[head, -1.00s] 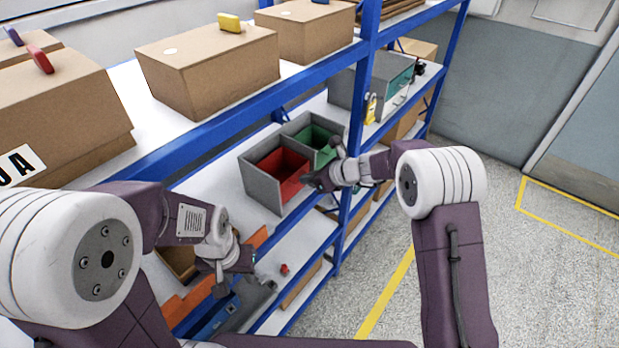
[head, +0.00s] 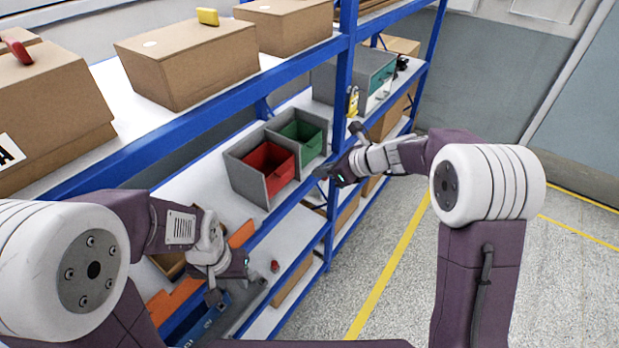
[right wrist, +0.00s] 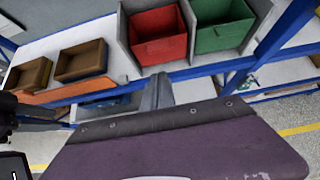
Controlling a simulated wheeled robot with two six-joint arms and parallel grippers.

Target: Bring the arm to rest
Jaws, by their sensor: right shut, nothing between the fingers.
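My left gripper (head: 213,296) points down at the lower left, by the lower shelf. Its fingers are too small and dark to tell whether they are open.
The blue shelf post (head: 341,100) stands close behind my right gripper. A yellow padlock-like item (head: 352,101) hangs by a grey box (head: 375,75). Cardboard boxes (head: 190,58) fill the top shelf. A small red knob (head: 275,266) is on the lower shelf. Floor at the right is open.

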